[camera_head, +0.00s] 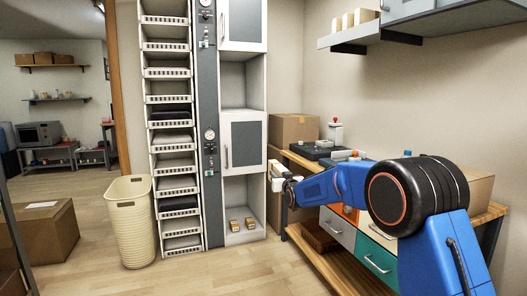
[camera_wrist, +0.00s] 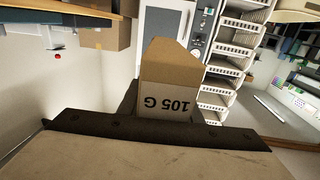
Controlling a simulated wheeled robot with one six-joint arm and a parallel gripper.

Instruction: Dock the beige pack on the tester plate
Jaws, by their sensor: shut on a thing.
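The beige pack (camera_wrist: 178,103), marked "105 G" upside down, is between the dark fingers of my gripper (camera_wrist: 163,98) in the wrist view, with a tan end facing away. My gripper (camera_head: 282,180) is shut on it and held in the air before the tall cabinet, left of the workbench, in the head view. The pack is too small there to tell from the pale gripper parts. A dark, flat device (camera_head: 316,150) lies on the workbench; I cannot tell whether it is the tester plate. My arm hides part of the bench top.
The wooden workbench (camera_head: 297,158) has drawers and a lower shelf. A white bottle (camera_head: 336,134) with a red top stands at its back. A cardboard box (camera_head: 294,129) is behind it. Small tan packs (camera_head: 236,225) sit in the low cabinet bay. A cream bin (camera_head: 130,220) stands left; open floor lies in front.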

